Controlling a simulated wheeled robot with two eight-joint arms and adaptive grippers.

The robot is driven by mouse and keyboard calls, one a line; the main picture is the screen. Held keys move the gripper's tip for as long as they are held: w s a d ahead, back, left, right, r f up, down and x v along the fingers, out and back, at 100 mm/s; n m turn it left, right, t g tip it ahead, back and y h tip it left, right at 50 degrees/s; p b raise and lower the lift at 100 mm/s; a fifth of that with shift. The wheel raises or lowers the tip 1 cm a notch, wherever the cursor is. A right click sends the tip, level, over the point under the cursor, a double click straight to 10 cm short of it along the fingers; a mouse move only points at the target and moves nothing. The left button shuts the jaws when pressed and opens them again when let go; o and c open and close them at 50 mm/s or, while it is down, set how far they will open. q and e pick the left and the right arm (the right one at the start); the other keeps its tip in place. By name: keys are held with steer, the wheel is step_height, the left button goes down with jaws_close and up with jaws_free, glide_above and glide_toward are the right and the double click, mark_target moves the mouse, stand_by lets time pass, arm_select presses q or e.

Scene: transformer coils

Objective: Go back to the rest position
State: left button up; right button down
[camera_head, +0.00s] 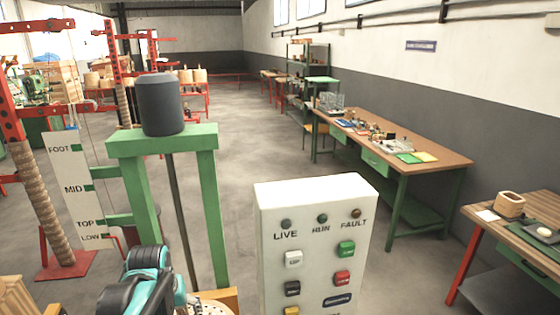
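Neither of my grippers shows clearly in the head view. A teal and black rounded part (150,283) shows at the bottom left, cut off by the lower edge. It looks like an arm joint, but no fingers can be seen on it. A white control box (315,245) stands close in front, with LIVE, RUN and FAULT lamps and several coloured buttons. Left of it is a green frame (207,200) with a dark grey cylinder (160,104) on top.
A white board (75,180) marked FOOT, MID, TOP and LOW stands at left beside a wrapped post (42,205). A long workbench (440,159) and a nearer table (542,204) line the right. The grey floor (235,125) is open down the middle.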

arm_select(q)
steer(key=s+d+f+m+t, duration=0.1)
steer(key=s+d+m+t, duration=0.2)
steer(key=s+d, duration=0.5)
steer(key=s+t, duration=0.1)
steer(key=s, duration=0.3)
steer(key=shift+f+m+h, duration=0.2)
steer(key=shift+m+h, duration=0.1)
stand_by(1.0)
